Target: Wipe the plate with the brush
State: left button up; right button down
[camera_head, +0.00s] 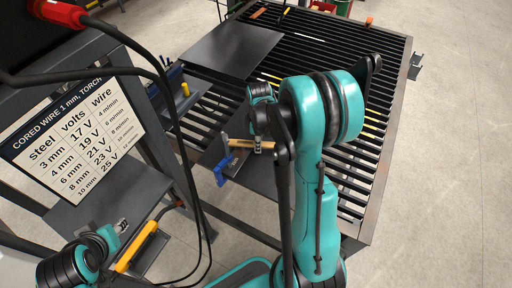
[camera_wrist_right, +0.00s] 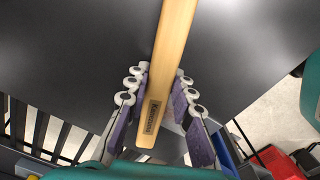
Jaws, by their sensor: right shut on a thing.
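My right gripper (camera_head: 258,146) is shut on the wooden handle of the brush (camera_head: 238,143). In the right wrist view the pale handle (camera_wrist_right: 174,50) runs between the fingers (camera_wrist_right: 157,103), over a smooth dark grey plate (camera_wrist_right: 80,50). The bristles cannot be made out. In the head view this plate (camera_head: 262,182) lies on the slatted table below the gripper, partly hidden by my right arm. Whether the brush touches it cannot be told. My left gripper (camera_head: 117,228) is small at the lower left, and its fingers are unclear.
A blue clamp (camera_head: 222,170) is at the plate's left edge. Another dark sheet (camera_head: 232,48) lies at the far end of the slatted table (camera_head: 385,150). A sign board (camera_head: 75,135), hanging cables (camera_head: 172,110) and a yellow-handled tool (camera_head: 136,246) are on the left.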

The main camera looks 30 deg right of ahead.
jog(key=shift+w+d+f, duration=0.1)
jog(key=shift+w+d, duration=0.3)
jog(key=shift+d, duration=0.25)
jog(key=shift+s+a+b, duration=0.25)
jog(key=shift+s+a, duration=0.2)
jog(key=shift+a, duration=0.3)
jog(key=shift+s+a+b, duration=0.2)
jog(key=shift+s+a, duration=0.25)
jog(key=shift+a, duration=0.25)
jog(key=shift+s+a, duration=0.45)
jog(key=shift+a, duration=0.35)
jog(key=shift+s+a, duration=0.4)
jog(key=shift+a, duration=0.4)
notch_tip(320, 180, up, 6)
jog(key=p, duration=0.4)
jog(key=shift+d, duration=0.1)
